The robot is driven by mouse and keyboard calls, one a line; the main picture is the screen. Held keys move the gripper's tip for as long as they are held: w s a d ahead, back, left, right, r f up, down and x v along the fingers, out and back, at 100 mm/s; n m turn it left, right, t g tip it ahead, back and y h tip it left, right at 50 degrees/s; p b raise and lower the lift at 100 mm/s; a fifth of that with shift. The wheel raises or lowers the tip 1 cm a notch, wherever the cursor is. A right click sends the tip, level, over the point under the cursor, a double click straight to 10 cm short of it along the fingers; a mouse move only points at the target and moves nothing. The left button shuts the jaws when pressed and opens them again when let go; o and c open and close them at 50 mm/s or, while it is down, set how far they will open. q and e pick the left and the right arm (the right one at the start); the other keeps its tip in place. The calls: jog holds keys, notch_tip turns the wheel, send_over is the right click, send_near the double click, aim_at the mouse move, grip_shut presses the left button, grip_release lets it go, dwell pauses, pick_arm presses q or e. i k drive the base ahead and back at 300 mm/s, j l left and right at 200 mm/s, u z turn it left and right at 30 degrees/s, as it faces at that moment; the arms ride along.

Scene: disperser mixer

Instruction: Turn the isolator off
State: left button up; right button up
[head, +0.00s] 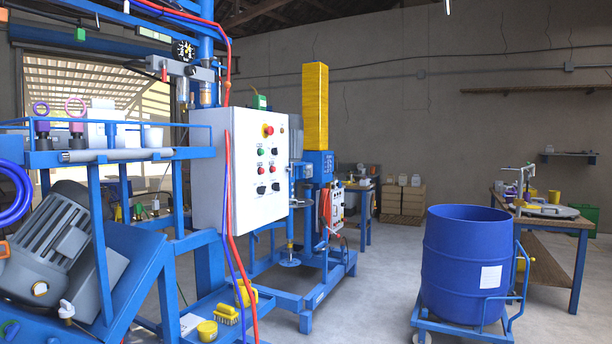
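A white control box (211,178) is mounted on the blue machine frame left of centre. Near the top of its front face is a red knob on a yellow plate (268,130), which looks like the isolator; its turned position is too small to read. Below it are green and red buttons and black knobs (276,187). A second, smaller control panel (337,207) with several small controls is on the mixer behind; its details are too small to tell. Neither of my grippers is in the head view.
Red and blue hoses (229,190) hang along the box's left front edge. A grey motor (45,245) sits on the blue frame at left. A blue drum (462,262) stands on a wheeled cradle at right. Floor between mixer and drum is clear. A workbench (548,222) stands farther right.

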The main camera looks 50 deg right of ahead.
aim_at(260, 190)
jog(key=z, duration=1.5)
jog(key=i+u, duration=0.15)
jog(key=i, duration=0.7)
jog(key=i+l+u, duration=0.1)
jog(key=i, duration=0.7)
